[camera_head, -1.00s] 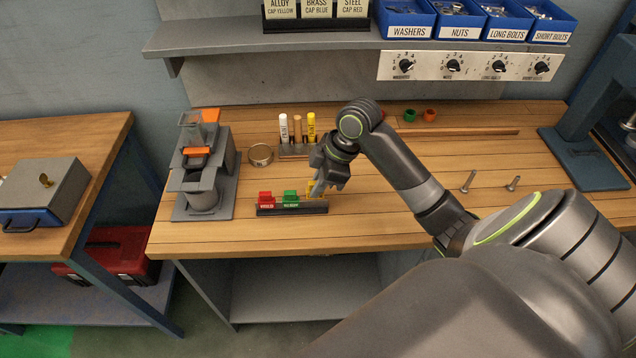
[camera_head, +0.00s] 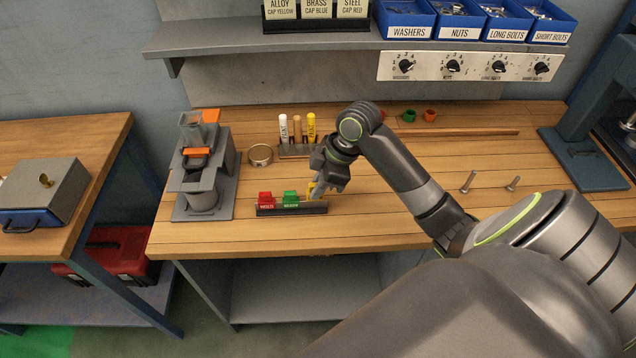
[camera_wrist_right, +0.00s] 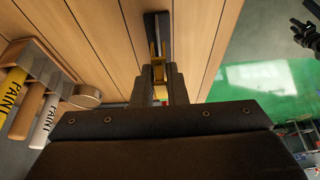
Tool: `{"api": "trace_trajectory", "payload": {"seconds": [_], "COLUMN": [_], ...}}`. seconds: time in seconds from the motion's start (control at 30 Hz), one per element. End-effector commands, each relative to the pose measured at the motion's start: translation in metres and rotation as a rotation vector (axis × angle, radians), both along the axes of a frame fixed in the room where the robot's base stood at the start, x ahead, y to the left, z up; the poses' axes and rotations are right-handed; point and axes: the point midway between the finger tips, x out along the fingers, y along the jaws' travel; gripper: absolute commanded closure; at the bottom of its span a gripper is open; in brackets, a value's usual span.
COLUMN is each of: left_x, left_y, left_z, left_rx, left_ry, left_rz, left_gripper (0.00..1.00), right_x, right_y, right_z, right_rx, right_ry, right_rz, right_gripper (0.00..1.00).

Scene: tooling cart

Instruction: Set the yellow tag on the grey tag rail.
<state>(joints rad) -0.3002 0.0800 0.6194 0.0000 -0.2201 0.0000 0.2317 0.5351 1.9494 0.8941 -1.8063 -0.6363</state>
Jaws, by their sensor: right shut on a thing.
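My right gripper (camera_head: 317,190) is shut on the yellow tag (camera_head: 310,188), at the right end of the grey tag rail (camera_head: 291,211). The tag also shows between the fingers (camera_wrist_right: 159,82) in the right wrist view (camera_wrist_right: 158,68), in line with the dark rail (camera_wrist_right: 157,20). The fingers hide part of the tag, and I cannot tell whether it touches the rail's slot. A red tag (camera_head: 265,199) and a green tag (camera_head: 290,198) stand on the rail to its left. A dark shape, probably my left gripper (camera_wrist_right: 306,36), shows at the wrist view's right edge; its jaws are unclear.
A holder with paint markers (camera_head: 297,150) and a round tin (camera_head: 260,154) stand behind the rail. A grey fixture (camera_head: 203,180) stands to the left. The bench front is clear.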

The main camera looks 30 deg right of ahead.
Motion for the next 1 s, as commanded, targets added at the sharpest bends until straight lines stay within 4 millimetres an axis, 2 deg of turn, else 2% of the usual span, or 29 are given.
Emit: {"api": "trace_trajectory", "payload": {"seconds": [1.0], "left_x": [0.0001], "left_y": [0.0], "left_z": [0.0054], "left_rx": [0.0], "left_ry": [0.0], "left_rz": [0.0], "left_gripper": [0.64], "right_x": [-0.0001], "right_y": [0.0003], "right_z": [-0.0013], "right_rx": [0.0], "right_ry": [0.0], "right_rz": [-0.001], "right_gripper": [1.0]}}
